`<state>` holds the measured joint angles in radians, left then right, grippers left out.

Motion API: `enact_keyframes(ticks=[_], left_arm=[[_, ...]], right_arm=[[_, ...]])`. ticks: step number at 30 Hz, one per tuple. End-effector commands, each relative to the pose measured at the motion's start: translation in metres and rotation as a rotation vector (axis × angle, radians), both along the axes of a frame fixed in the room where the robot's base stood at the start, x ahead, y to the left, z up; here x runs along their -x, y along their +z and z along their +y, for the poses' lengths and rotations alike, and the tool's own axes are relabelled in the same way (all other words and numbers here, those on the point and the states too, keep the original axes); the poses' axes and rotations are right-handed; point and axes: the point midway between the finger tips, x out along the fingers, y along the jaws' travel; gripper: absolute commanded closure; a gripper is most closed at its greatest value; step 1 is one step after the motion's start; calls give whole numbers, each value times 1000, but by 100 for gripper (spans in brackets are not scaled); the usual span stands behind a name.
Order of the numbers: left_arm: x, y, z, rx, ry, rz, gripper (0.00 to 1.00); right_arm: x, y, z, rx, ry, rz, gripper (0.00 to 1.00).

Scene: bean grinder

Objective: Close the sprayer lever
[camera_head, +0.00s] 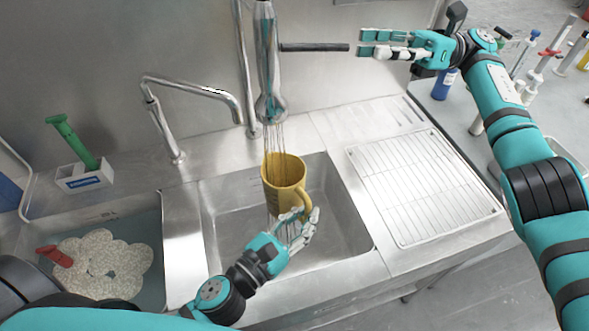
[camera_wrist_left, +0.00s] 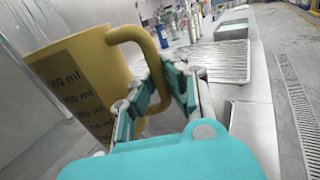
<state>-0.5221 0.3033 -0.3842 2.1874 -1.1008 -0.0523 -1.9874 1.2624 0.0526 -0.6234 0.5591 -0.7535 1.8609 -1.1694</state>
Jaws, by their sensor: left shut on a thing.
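The sprayer (camera_head: 268,70) hangs over the sink, and thin streams fall from its head around and into the yellow measuring jug (camera_head: 285,172). Its lever (camera_head: 313,47) is a dark rod sticking out to the right, roughly level. My right gripper (camera_head: 362,44) is just beyond the lever's free end, with its fingers pointing left at it. A small gap seems to separate them; whether the fingers are apart is unclear. My left gripper (camera_head: 298,222) is shut on the jug's handle, which shows in the left wrist view (camera_wrist_left: 152,62) between the fingers. The jug is upright below the sprayer.
The right sink basin (camera_head: 345,215) lies under the jug. A wire drying rack (camera_head: 425,185) is to its right. A curved faucet (camera_head: 195,88) stands at left, near a green-handled brush (camera_head: 72,143). The left basin holds water and a pale lumpy object (camera_head: 100,262).

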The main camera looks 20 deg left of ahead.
Motion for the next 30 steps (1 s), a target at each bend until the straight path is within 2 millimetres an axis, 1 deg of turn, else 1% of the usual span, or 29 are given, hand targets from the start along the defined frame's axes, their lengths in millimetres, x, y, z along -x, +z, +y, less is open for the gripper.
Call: enact_keyframes(ticks=[4, 5, 10, 12, 13, 17, 20, 24, 27, 30], left_arm=[[0, 0, 0, 0, 0, -1, 100], [0, 0, 0, 0, 0, -1, 100], [0, 0, 0, 0, 0, -1, 100], [0, 0, 0, 0, 0, -1, 100], [0, 0, 0, 0, 0, -1, 100], [0, 0, 0, 0, 0, -1, 100], [0, 0, 0, 0, 0, -1, 100], [0, 0, 0, 0, 0, -1, 100], [0, 1, 0, 0, 0, -1, 100], [0, 1, 0, 0, 0, -1, 100]], right_arm=[[0, 0, 0, 0, 0, 0, 65], [0, 0, 0, 0, 0, 0, 67], [0, -1, 0, -1, 0, 2, 89], [1, -5, 1, -7, -5, 14, 99], [1, -8, 1, -13, -8, 23, 100], [7, -30, 5, -59, -34, 95, 100], [18, -52, 7, -116, -69, 188, 100], [38, -81, 6, -202, -125, 346, 100], [54, -96, 1, -257, -164, 461, 100], [70, -107, -4, -303, -194, 567, 100]])
